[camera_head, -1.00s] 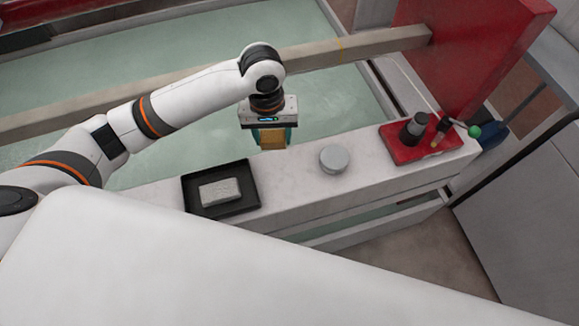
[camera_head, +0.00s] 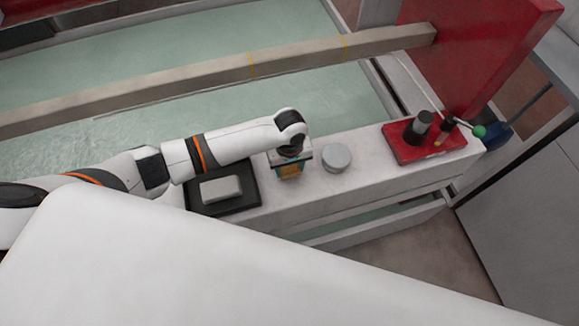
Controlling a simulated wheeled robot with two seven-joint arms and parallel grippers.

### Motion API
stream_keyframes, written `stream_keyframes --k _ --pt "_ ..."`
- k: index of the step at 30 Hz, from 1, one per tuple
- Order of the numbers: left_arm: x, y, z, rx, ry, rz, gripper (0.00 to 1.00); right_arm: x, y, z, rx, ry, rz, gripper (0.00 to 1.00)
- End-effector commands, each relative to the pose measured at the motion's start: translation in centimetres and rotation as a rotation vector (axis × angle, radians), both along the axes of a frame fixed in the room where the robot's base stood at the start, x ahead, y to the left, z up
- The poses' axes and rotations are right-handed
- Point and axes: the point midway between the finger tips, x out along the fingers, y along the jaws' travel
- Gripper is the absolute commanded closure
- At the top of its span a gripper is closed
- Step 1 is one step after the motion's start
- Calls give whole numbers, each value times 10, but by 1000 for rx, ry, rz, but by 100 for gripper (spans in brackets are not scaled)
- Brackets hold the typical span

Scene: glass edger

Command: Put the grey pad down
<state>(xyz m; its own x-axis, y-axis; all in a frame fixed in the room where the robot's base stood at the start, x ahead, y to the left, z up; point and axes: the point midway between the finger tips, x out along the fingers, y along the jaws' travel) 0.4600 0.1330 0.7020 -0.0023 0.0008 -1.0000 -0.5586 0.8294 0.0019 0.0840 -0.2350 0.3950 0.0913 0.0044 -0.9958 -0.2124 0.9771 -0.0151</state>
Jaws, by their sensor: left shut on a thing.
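My left gripper (camera_head: 291,173) points down over the white ledge, between the black tray and a round grey disc. It is shut on a small tan block (camera_head: 291,169), which shows between its teal fingers. Whether the block touches the ledge cannot be told. A light grey pad-like block (camera_head: 221,188) lies flat in the shallow black tray (camera_head: 235,206), to the left of the gripper. My left forearm passes just behind the tray. My right gripper is not in view.
The round grey disc (camera_head: 336,157) sits close to the gripper's right. A long beam (camera_head: 200,79) crosses the pale green surface behind. The ledge between disc and red tray is clear.

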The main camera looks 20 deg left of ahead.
Motion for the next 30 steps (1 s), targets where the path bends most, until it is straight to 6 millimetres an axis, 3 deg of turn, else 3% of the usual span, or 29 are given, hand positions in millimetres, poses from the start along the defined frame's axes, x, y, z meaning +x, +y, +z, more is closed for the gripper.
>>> stream_keyframes --k 13,14,17,26,30 --pt "0 0 -9 -1 -1 1 71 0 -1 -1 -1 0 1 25" --pt "0 0 -9 -1 -1 0 43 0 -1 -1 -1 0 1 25" --pt "0 0 -9 0 -1 0 27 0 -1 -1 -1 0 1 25" --pt "1 0 -8 0 -1 0 25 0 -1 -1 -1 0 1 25" --pt "1 0 4 -2 -3 -1 25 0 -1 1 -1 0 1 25"
